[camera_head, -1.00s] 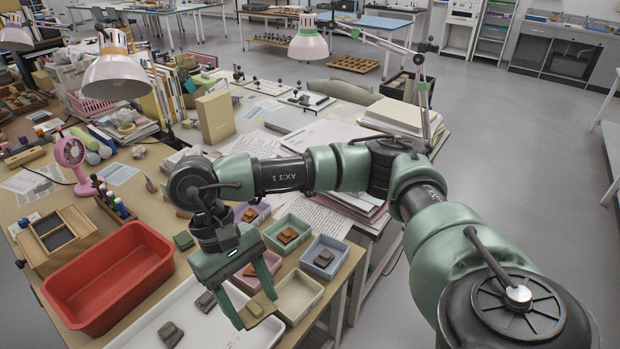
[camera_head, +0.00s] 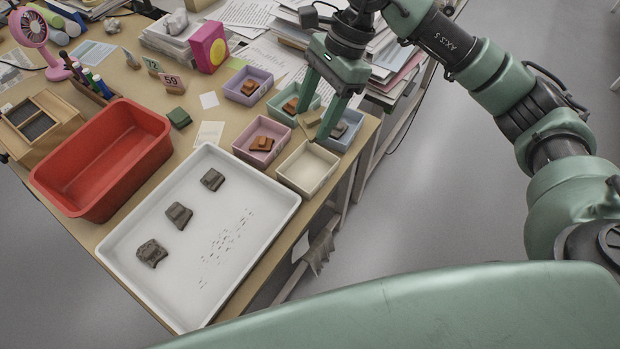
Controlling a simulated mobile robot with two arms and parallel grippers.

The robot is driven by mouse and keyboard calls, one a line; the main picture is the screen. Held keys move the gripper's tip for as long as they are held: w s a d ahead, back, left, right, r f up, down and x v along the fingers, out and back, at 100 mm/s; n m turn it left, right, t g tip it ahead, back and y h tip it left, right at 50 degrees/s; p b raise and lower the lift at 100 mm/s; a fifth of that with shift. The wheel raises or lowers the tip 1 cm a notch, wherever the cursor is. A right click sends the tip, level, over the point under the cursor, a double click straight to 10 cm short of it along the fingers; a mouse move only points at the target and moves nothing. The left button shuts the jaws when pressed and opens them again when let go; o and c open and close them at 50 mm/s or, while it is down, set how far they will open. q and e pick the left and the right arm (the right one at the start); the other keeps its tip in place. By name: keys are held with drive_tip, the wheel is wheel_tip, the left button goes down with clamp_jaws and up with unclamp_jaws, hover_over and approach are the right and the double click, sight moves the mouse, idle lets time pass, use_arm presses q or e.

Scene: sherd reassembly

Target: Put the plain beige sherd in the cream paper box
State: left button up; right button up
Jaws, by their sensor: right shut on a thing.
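My right gripper (camera_head: 322,118) points down over the group of small paper boxes at the table's right edge. It is shut on the plain beige sherd (camera_head: 309,122), which shows between its fingers. The cream paper box (camera_head: 307,169) is the nearest box on the right, just below the sherd in the picture, and looks empty. The sherd appears above the boxes, near the far edge of the cream one; its exact height I cannot tell. My left gripper does not show.
A pink box (camera_head: 262,141), a lilac box (camera_head: 248,86), a green box (camera_head: 293,100) and a blue box (camera_head: 343,131) hold sherds. A white tray (camera_head: 262,266) holds grey sherds. A red tub (camera_head: 101,158) stands left. Papers lie behind.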

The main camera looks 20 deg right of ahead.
sight(311, 111)
drive_tip(key=w+m, duration=0.1)
drive_tip(key=w+m+t+b, duration=0.1)
drive_tip(key=m, duration=0.1)
drive_tip(key=shift+f, duration=0.4)
drive_tip(key=shift+w+m+t, duration=0.5)
drive_tip(key=shift+w+m, duration=0.05)
drive_tip(key=shift+m, duration=0.35)
drive_tip(key=shift+d+f, duration=0.1)
drive_tip(key=shift+f, duration=0.3)
wheel_tip(311, 111, down, 14)
drive_tip(key=shift+r+p, duration=0.1)
drive_tip(key=shift+p, duration=0.45)
wheel_tip(311, 111, down, 5)
drive_tip(key=shift+f, duration=0.1)
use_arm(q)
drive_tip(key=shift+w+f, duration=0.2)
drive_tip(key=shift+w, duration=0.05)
